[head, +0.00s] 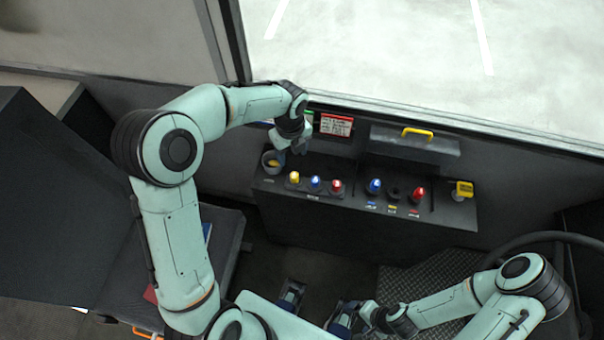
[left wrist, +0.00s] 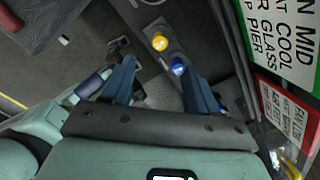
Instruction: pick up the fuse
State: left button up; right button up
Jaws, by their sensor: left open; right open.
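A dark console (head: 360,212) carries a left row of a yellow (head: 294,177), a blue (head: 315,184) and a red (head: 336,187) fuse-like piece. A right row has a blue piece (head: 375,186), a dark socket (head: 393,193) with no coloured top, and a red piece (head: 418,194). A grey cup (head: 267,158) with something yellow in it stands at the console's left end. My left gripper (head: 292,148) is open above the console beside the cup. In the left wrist view, its fingers (left wrist: 160,72) are apart with nothing between them. My right gripper (head: 350,315) is open, low at the bottom, partly hidden.
A red-and-white sign (head: 336,125) stands behind the console; it also shows in the left wrist view (left wrist: 285,110). A dark box with a yellow handle (head: 417,132) is at the back. A yellow tag (head: 464,188) is at the right end. A steering wheel (head: 560,237) is at right.

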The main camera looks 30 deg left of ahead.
pick_arm(q)
send_over(294, 175)
jog(key=f, duration=0.7)
jog(key=shift+a+f+b, duration=0.1)
jog(key=shift+a+b, duration=0.1)
jog(key=shift+b, duration=0.1)
jog(key=f, duration=0.5)
jog(key=shift+d+f, duration=0.2)
jog(key=shift+f, duration=0.1)
grip_shut()
